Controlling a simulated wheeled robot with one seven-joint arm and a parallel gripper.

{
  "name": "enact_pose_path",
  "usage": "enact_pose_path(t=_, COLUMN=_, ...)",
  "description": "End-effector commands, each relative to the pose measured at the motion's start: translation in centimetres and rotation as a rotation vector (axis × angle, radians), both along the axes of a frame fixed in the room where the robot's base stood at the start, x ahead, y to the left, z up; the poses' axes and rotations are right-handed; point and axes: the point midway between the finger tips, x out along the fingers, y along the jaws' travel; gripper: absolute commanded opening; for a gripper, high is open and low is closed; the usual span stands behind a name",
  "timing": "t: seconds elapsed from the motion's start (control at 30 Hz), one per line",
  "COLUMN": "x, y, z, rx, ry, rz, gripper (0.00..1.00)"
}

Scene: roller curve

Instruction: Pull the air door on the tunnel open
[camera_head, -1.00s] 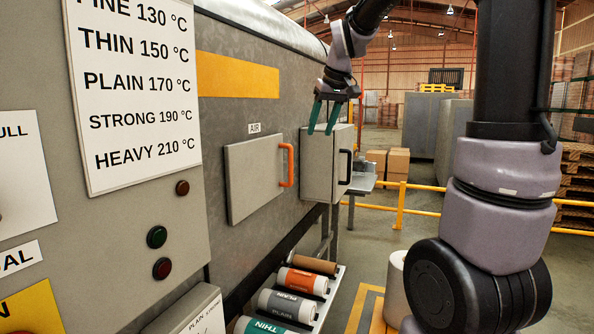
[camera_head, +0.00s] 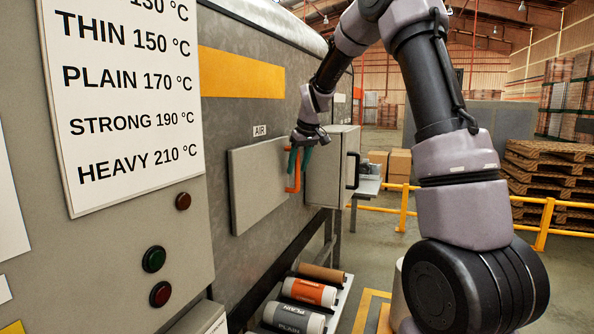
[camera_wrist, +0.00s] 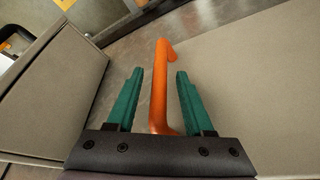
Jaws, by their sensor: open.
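The air door (camera_head: 258,186) is a flat grey panel under the AIR label (camera_head: 260,131) on the tunnel side. It looks shut against the wall. Its orange handle (camera_head: 292,183) stands upright near the door's right edge. My gripper (camera_head: 299,164) is at this handle, its green fingers pointing down at the upper part. In the wrist view, the orange handle (camera_wrist: 160,85) lies between the two open fingers of my gripper (camera_wrist: 157,88), with a gap visible on each side. The fingers cover part of the handle in the head view. The door's surface (camera_wrist: 245,75) fills the right of the wrist view.
A grey box (camera_head: 324,180) with a black handle (camera_head: 353,170) sticks out just right of the door. Below is a rack with rolls, among them an orange-labelled one (camera_head: 308,291). A yellow rail (camera_head: 403,207) and pallets (camera_head: 553,170) stand farther right.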

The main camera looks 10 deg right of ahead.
Motion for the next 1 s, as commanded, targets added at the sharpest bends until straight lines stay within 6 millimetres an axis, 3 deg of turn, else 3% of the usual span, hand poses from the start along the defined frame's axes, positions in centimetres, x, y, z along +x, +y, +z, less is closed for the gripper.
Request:
enact_pose_path(t=0.2, x=0.53, y=0.22, z=-1.42, rx=0.0, ry=0.0, rz=-0.001, gripper=0.52)
enact_pose_path(t=0.47, x=0.56, y=0.22, z=-1.46, rx=0.001, ry=-0.001, rz=-0.001, gripper=0.52)
enact_pose_path(t=0.6, x=0.55, y=0.22, z=-1.45, rx=0.001, ry=-0.001, rz=-0.001, gripper=0.0)
enact_pose_path(t=1.0, x=0.54, y=0.21, z=-1.43, rx=0.001, ry=-0.001, rz=-0.001, gripper=0.0)
